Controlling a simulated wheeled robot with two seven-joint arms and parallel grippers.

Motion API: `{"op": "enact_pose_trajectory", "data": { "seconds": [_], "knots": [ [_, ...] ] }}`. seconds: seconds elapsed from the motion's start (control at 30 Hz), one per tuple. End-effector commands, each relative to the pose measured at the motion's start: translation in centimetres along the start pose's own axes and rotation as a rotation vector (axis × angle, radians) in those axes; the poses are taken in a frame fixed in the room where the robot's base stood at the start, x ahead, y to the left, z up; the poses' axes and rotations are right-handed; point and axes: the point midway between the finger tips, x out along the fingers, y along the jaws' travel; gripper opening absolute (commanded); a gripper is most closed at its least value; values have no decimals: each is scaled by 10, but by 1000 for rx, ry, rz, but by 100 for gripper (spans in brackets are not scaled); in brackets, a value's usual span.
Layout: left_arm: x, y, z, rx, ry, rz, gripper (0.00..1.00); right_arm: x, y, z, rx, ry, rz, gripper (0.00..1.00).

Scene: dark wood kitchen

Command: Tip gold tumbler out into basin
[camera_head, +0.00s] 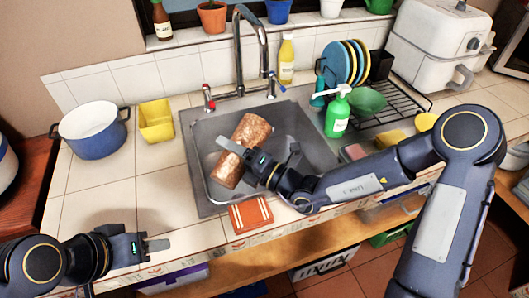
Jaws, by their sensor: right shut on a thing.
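The gold tumbler (248,131) has a speckled copper-gold surface. It is tilted over the grey basin (199,135), with its upper end toward the back right and its lower end toward the front left. My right gripper (237,148) is shut on the tumbler around its middle. The tumbler's opening and any contents cannot be made out. My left gripper (152,245) is low at the left, over the counter's front edge, apart from the tumbler. Its fingers are seen side-on, and I cannot tell whether they are open.
The faucet (241,50) rises behind the basin. A blue pot (91,131) and yellow container (156,121) stand left. A green soap bottle (337,115) and dish rack (400,105) stand right. An orange cloth (251,214) lies at the front edge.

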Motion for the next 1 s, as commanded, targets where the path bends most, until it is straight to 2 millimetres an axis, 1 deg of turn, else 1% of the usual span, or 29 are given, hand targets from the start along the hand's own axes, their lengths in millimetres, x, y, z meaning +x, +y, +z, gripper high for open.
{"op": "enact_pose_trajectory", "data": {
  "seconds": [0.03,0.57,1.0],
  "knots": [
    [-2,1,-1,0,0,0,38,0,2,2,6,-3,3,16],
    [-15,7,-8,0,0,0,38,1,0,10,90,-13,-1,16],
    [-20,9,-10,0,0,0,38,1,-2,12,131,-18,-3,16]
  ]
}}
